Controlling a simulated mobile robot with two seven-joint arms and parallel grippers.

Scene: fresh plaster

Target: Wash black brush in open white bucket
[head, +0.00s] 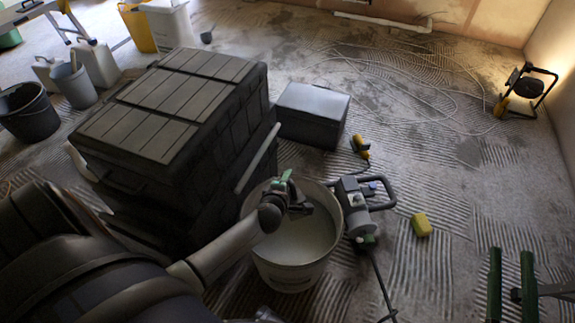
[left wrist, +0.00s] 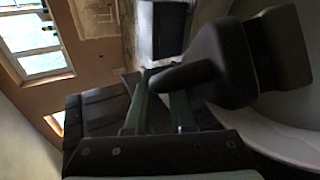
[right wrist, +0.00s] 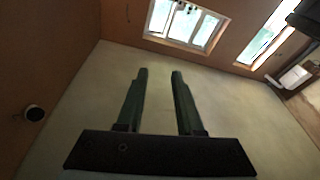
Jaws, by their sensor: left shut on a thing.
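The open white bucket (head: 290,275) stands on the floor at the middle front, with pale greyish liquid inside. My left gripper (head: 286,186) is over the bucket's mouth. In the left wrist view its green fingers (left wrist: 160,98) are shut on the handle of the black brush (left wrist: 250,60). The brush's wide dark head is by the white bucket rim (left wrist: 285,142). In the head view the brush is mostly hidden by the gripper; I cannot tell whether it touches the liquid. My right gripper (head: 512,285) is open and empty at the lower right; its fingers (right wrist: 158,85) stand apart.
A large black tool chest (head: 165,110) stands left of the bucket, with a smaller dark box (head: 312,115) behind. A yellow sponge (head: 421,224) lies further right. Floor is free around it.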

